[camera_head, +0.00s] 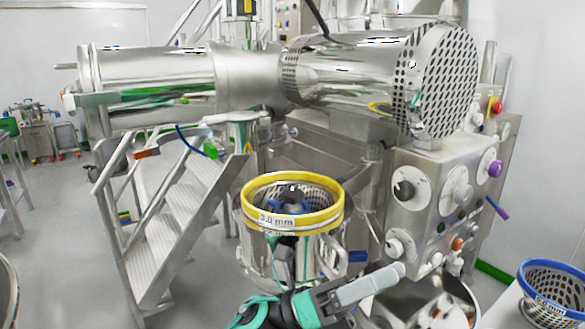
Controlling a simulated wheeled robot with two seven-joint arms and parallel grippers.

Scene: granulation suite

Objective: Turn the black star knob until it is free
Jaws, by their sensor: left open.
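The black star knob (293,189) shows as a small dark shape at the top of the blue impeller (288,207), inside a perforated basket. The basket's yellow rim (254,222) is marked with a size in mm and sits on a round steel housing (256,264). My right gripper is out of view.
A steel control panel (426,220) with several dials stands to the right. A blue-rimmed basket (557,284) is at the lower right. Steel steps (172,235) stand to the left. A large horizontal steel cylinder (350,72) spans above. The grey floor (70,225) at left is open.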

